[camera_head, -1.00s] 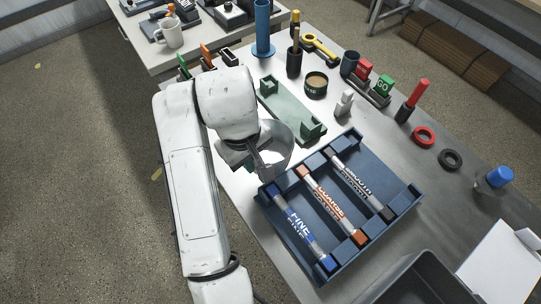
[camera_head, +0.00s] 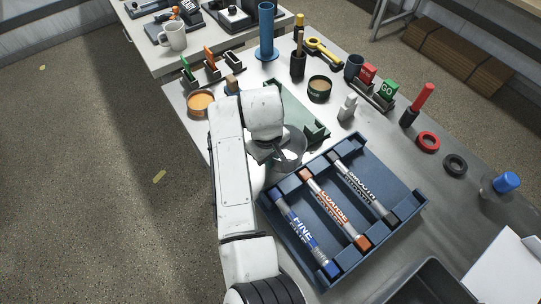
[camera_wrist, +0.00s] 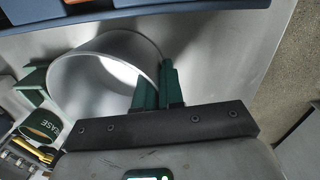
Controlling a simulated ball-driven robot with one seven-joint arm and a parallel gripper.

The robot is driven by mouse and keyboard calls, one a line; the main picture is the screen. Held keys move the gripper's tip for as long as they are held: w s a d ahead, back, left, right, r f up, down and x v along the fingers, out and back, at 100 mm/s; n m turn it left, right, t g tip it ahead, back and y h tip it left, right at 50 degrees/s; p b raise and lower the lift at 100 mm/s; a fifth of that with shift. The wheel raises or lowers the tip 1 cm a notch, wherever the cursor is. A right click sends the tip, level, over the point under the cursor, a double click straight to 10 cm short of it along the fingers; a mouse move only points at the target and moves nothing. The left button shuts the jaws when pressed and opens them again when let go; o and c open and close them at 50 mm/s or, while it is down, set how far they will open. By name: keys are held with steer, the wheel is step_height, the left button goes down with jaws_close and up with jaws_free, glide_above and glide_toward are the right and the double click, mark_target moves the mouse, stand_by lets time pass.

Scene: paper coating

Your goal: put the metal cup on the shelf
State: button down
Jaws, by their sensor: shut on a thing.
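The metal cup (camera_head: 290,150) is a grey, round, open vessel, partly hidden by my arm in the head view. My gripper (camera_head: 268,152) is shut on its wall, at the left of the cup. In the wrist view, the cup (camera_wrist: 95,85) shows its wide opening, and the green fingers of my gripper (camera_wrist: 158,88) pinch its rim. The cup is over the grey table, between the green tray (camera_head: 300,112) and the blue marker tray (camera_head: 400,190). Whether its base touches the table is unclear. I cannot make out a shelf.
The blue tray holds three markers just right of the cup. A dark bin (camera_head: 430,285) is at the front right. An orange-topped tin (camera_head: 201,102), a blue cylinder (camera_head: 266,35) and a white mug (camera_head: 173,36) stand farther back. Floor is open at left.

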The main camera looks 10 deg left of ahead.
steer(key=shift+f, duration=0.2)
steer(key=c, duration=1.3)
jaws_free()
steer(key=shift+o, duration=0.2)
